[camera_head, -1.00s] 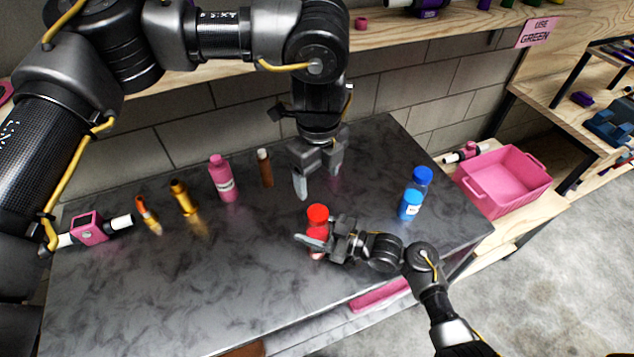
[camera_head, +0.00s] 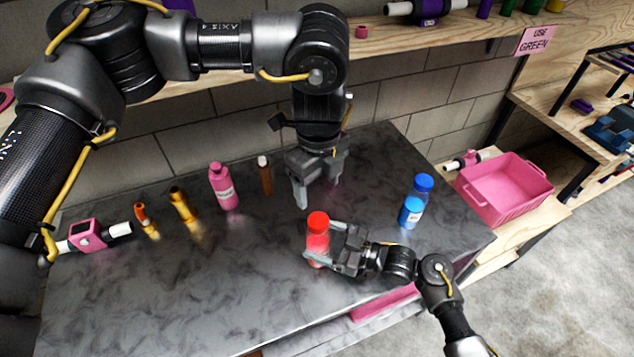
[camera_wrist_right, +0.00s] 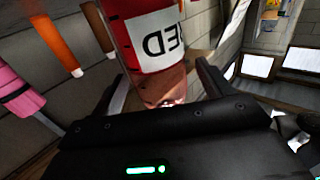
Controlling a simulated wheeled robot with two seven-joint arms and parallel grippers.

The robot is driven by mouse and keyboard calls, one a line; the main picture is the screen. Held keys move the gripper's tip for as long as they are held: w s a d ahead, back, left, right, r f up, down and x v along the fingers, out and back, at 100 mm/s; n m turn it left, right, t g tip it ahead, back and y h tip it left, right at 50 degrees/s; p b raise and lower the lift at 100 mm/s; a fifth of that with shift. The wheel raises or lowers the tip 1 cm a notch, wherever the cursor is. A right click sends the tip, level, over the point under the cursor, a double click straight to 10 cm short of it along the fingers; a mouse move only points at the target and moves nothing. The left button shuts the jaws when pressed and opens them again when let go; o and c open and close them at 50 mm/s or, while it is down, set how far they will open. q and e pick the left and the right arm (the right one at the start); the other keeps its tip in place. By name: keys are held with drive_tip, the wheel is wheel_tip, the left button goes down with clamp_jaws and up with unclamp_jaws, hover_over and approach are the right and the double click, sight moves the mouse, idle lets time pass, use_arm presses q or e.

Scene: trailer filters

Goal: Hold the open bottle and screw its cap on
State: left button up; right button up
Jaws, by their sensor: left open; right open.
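A red bottle (camera_head: 317,239) with a red top (camera_head: 318,220) stands upright near the front middle of the table. My right gripper (camera_head: 321,244) is open with its fingers on either side of this bottle. In the right wrist view the labelled red bottle (camera_wrist_right: 150,45) shows between the two spread fingers; I cannot tell whether they touch it. My left gripper (camera_head: 316,192) is open and empty, pointing down behind the red bottle, apart from it. A pink bottle (camera_head: 223,187) stands farther back to the left. I cannot tell for sure which bottle is open.
A brown bottle (camera_head: 265,176), golden bottle (camera_head: 183,204) and orange bottle (camera_head: 146,221) stand along the back left, with a pink fitting (camera_head: 88,234) beyond. A pink bin (camera_head: 505,190) is on the side shelf. The table's front left is clear.

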sight(329, 242)
drive_tip(key=b+v, duration=0.1)
drive_tip(key=v, duration=0.7)
drive_tip(key=shift+b, duration=0.3)
drive_tip(key=shift+a, duration=0.1)
